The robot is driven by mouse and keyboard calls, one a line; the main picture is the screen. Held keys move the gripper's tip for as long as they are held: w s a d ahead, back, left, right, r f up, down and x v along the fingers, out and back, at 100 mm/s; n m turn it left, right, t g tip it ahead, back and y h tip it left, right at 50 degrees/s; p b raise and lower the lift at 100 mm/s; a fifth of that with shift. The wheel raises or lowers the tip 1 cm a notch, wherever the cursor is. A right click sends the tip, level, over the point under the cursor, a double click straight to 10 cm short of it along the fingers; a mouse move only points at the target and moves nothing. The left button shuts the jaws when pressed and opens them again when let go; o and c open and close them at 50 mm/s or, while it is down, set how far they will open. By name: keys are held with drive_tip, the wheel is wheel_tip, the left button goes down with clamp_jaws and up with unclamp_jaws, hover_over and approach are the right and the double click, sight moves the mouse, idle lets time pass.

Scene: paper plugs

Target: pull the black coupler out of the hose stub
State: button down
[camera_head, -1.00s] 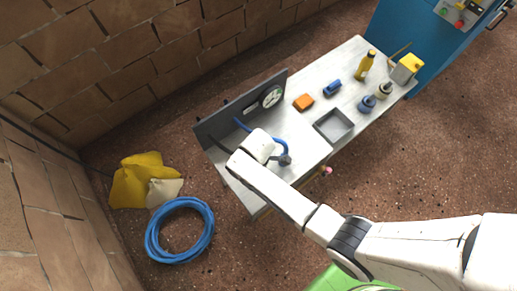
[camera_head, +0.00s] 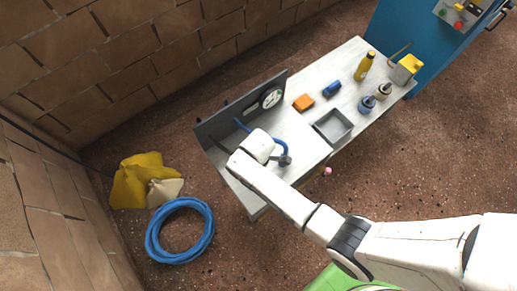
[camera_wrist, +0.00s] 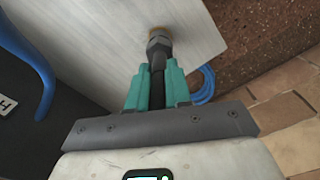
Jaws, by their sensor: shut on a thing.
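My gripper (camera_wrist: 157,92) has teal fingers shut on the black coupler (camera_wrist: 157,82), which stands between them. Past the fingertips is a grey hex-shaped part (camera_wrist: 158,47), with a brass-coloured round end (camera_wrist: 160,32) against the pale tabletop. I cannot tell whether these parts belong to the coupler or to the hose stub.
The table (camera_head: 310,150) carries a grey tray (camera_head: 333,126), an orange block (camera_head: 303,102) and several bottles at the far right. A dark upright panel (camera_head: 225,122) stands along its back edge. A blue hose coil (camera_head: 152,240) and yellow sacks (camera_head: 135,182) lie on the floor.

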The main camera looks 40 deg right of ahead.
drive_tip(key=shift+r+p, duration=2.1)
drive_tip(key=shift+p, duration=0.05)
idle(0.5)
drive_tip(key=shift+r+p, duration=1.5)
drive_tip(key=shift+p, duration=0.1)
